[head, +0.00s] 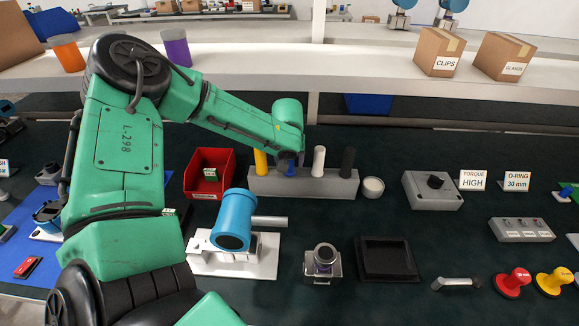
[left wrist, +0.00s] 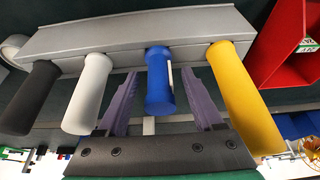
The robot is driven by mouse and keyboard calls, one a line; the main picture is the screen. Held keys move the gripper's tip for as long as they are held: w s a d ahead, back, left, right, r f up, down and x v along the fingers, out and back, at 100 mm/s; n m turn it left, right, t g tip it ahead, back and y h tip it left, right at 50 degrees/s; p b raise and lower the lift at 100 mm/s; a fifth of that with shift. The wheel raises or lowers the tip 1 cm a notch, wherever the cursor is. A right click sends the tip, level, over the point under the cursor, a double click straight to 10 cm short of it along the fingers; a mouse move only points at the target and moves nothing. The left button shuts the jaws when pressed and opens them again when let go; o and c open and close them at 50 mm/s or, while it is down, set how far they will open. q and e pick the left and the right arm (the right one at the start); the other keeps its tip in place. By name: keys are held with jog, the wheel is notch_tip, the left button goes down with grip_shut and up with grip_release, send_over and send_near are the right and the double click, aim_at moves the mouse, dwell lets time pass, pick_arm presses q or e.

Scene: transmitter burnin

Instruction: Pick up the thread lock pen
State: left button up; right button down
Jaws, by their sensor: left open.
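A grey holder (head: 262,184) holds a row of upright pens: yellow (head: 261,161), blue (head: 290,170), white (head: 319,160) and black (head: 348,160). No name can be read on them, so I cannot tell for sure which is the thread lock pen. The blue pen (left wrist: 159,85) has a pale label strip on its side. My left gripper (left wrist: 158,72) is open, its purple fingers on either side of the blue pen with gaps showing. The white pen (left wrist: 88,95) and yellow pen (left wrist: 243,95) stand just outside the fingers. In the head view the left forearm hides part of the blue pen. My right gripper is not in view.
A red bin (head: 209,175) stands left of the holder, and a white cup (head: 373,188) right of it. In front are a blue cylinder device (head: 235,218), a metal fixture (head: 324,262) and a black tray (head: 388,260). A grey knob box (head: 432,190) is farther right.

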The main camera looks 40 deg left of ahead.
pick_arm(q)
jog(key=shift+w+a+f, duration=0.1)
jog(key=shift+w+f, duration=0.2)
jog(key=shift+f, duration=0.3)
grip_shut()
jog(key=shift+r, duration=0.1)
